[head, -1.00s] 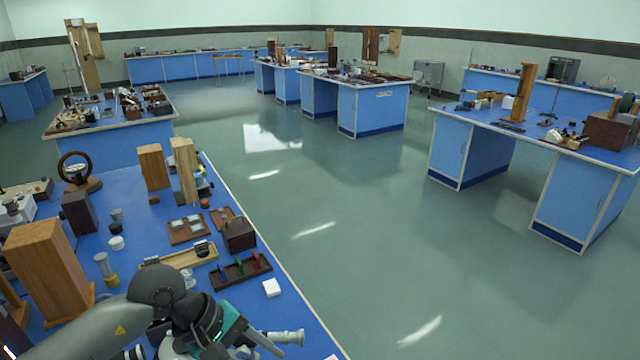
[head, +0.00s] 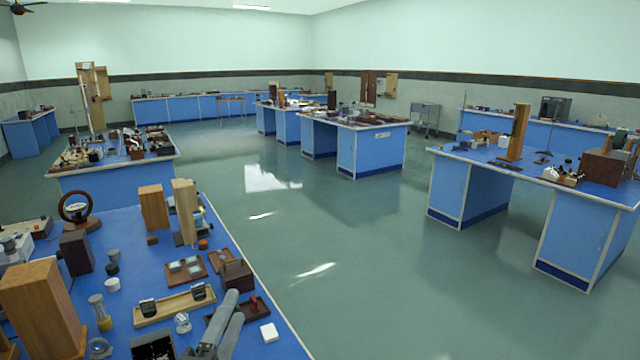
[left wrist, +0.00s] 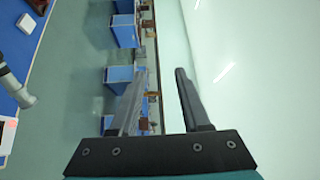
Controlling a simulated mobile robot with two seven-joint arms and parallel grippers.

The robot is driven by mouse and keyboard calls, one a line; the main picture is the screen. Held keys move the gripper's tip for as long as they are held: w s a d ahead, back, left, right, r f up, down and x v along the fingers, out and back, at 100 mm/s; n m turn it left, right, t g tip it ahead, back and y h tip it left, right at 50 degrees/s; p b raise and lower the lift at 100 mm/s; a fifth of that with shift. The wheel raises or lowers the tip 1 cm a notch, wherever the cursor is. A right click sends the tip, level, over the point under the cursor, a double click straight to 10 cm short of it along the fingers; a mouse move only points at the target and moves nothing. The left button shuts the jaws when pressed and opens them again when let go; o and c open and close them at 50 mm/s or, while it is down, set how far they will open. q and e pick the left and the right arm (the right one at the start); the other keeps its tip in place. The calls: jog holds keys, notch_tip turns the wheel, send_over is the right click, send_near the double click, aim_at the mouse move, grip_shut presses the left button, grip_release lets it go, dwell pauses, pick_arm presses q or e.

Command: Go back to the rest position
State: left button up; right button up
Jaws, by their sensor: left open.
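My left gripper (head: 236,306) shows at the bottom of the head view as two grey fingers pointing up and away, in front of the near blue bench (head: 125,230). In the left wrist view the same gripper (left wrist: 160,76) has its two dark fingers apart with nothing between them. Beyond the fingers are the floor, distant benches and the pale wall. The fingers partly cover a dark wooden tray (head: 257,306) in the head view. My right gripper is not in view.
The near bench holds a tall wooden block (head: 42,303), a wooden holder (head: 175,306), a dark box (head: 236,275) and a white block (head: 269,332). In the left wrist view, a silver tube (left wrist: 22,94) lies at the left. Open floor (head: 340,240) lies right of the bench.

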pick_arm(q)
jog(key=s+a+f+n+g+y, duration=0.3)
jog(key=s+a+f+n+g, duration=0.1)
jog(key=f+n, duration=0.35)
jog(key=s+f+n+g+h, duration=0.1)
jog(key=s+f+n+g, duration=0.95)
jog(key=s, duration=0.75)
notch_tip(320, 180, down, 33)
jog(key=s+m+g+b, duration=0.2)
jog(key=b, duration=0.7)
jog(key=s+a+f+b, duration=0.1)
jog(key=s+f+b, duration=0.3)
jog(key=s+f, duration=0.4)
jog(key=s+f+g+b, duration=0.1)
jog(key=s+f+b, duration=0.3)
jog(key=s+f, duration=0.4)
notch_tip(320, 180, down, 7)
jog(key=shift+a+f, duration=0.15)
jog(key=shift+a, duration=0.25)
